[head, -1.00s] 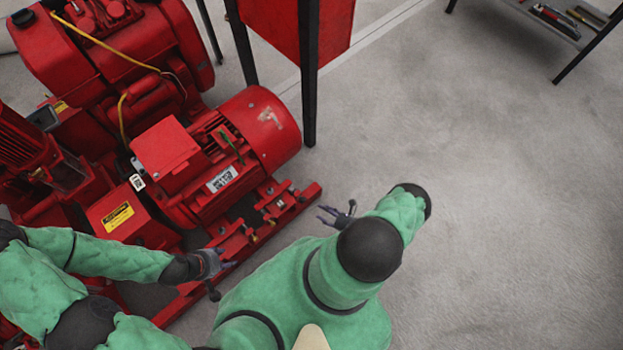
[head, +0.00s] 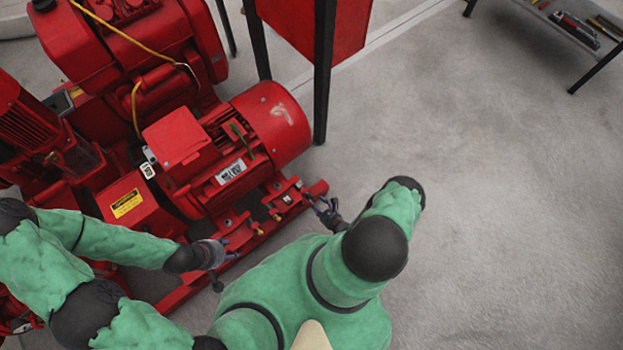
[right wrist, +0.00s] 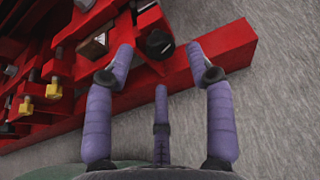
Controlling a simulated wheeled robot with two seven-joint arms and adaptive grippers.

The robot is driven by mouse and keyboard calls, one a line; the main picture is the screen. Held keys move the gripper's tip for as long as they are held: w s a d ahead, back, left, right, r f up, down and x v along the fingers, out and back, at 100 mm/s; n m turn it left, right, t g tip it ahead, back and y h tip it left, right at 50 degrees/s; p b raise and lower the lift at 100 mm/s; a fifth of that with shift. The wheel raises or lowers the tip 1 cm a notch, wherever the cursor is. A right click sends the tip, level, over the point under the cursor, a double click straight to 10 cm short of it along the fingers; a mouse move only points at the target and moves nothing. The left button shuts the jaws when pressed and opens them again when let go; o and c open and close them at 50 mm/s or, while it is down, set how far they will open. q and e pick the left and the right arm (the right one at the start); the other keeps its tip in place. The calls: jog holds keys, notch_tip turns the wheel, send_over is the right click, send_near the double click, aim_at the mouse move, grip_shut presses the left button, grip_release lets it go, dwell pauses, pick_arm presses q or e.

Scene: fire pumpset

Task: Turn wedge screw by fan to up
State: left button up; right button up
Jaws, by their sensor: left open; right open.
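A dark round screw (right wrist: 158,44) sits on a red block near the end of the red base rail (right wrist: 205,62) in the right wrist view; it looks like the wedge screw by the fan end, but its turn is hard to read. My right gripper (right wrist: 158,58) is open, its purple fingers on either side of this screw, with no clear grip on it. In the head view my right gripper (head: 322,206) is at the rail's right end, beside the red motor (head: 265,130). My left gripper (head: 222,254) is open and empty by the rail's front edge.
A red box on black legs (head: 325,75) stands behind the motor. A shelf with tools (head: 570,25) is far right. The floor between is clear.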

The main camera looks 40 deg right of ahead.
aim_at(311, 198)
jog(key=shift+b+x, duration=0.6)
jog(key=shift+x, duration=1.6)
jog(key=c, duration=1.1)
